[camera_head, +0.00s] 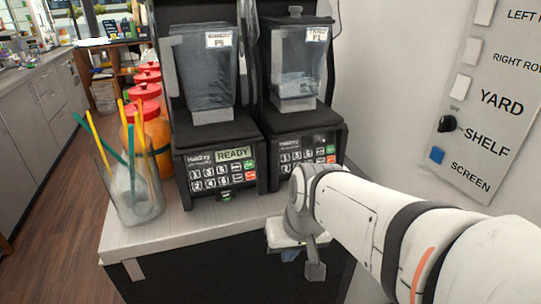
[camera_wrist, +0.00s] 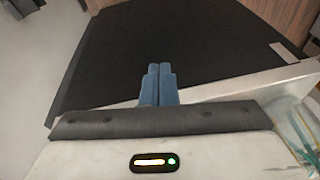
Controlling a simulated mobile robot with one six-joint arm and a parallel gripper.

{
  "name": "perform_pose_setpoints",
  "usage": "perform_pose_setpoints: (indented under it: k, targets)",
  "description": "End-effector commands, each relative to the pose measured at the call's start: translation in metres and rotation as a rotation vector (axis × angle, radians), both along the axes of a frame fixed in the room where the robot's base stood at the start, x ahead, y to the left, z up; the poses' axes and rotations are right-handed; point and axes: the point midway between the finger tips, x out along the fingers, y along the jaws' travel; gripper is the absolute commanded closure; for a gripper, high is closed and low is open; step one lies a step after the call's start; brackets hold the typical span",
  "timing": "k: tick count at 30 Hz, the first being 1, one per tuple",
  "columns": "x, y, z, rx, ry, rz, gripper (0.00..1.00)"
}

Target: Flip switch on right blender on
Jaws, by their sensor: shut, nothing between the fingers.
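The right blender (camera_head: 305,125) stands at the back of the counter with a clear jug on a black base. Its button panel (camera_head: 304,150) faces me, and no lit READY text shows on it. Its lower front, where a switch would be, is hidden behind my wrist. My gripper (camera_head: 290,256) is just in front of and below the counter's front edge, below the right blender. In the wrist view its blue fingers (camera_wrist: 158,84) are shut together and empty. They appear apart from the blender, which is not in the wrist view.
The left blender (camera_head: 215,135) stands alongside, its display reading READY, with a small switch (camera_head: 225,196) below. A glass jar of straws (camera_head: 135,190) and red-lidded orange bottles (camera_head: 150,125) stand left. A wall panel (camera_head: 470,110) with switches is at right. The counter's front strip (camera_head: 180,225) is clear.

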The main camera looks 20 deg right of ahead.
Motion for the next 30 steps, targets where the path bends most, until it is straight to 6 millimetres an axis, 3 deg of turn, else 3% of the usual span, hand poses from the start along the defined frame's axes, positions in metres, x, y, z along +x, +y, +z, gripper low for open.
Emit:
perform_pose_setpoints:
  k: [5, 8, 12, 15, 19, 23, 30]
  targets:
    - [0.052, -0.014, 0.014, 0.264, -0.062, -0.333, 1.0]
    - [0.087, -0.04, 0.021, 0.409, -0.126, -0.574, 1.0]
    - [0.122, -0.093, 0.026, 0.55, -0.221, -0.901, 1.0]
    - [0.134, -0.13, 0.025, 0.61, -0.273, -1.09, 1.0]
    - [0.139, -0.161, 0.022, 0.649, -0.315, -1.241, 1.0]
    - [0.14, -0.172, 0.021, 0.661, -0.331, -1.296, 1.0]
    - [0.14, -0.172, 0.02, 0.661, -0.332, -1.297, 1.0]
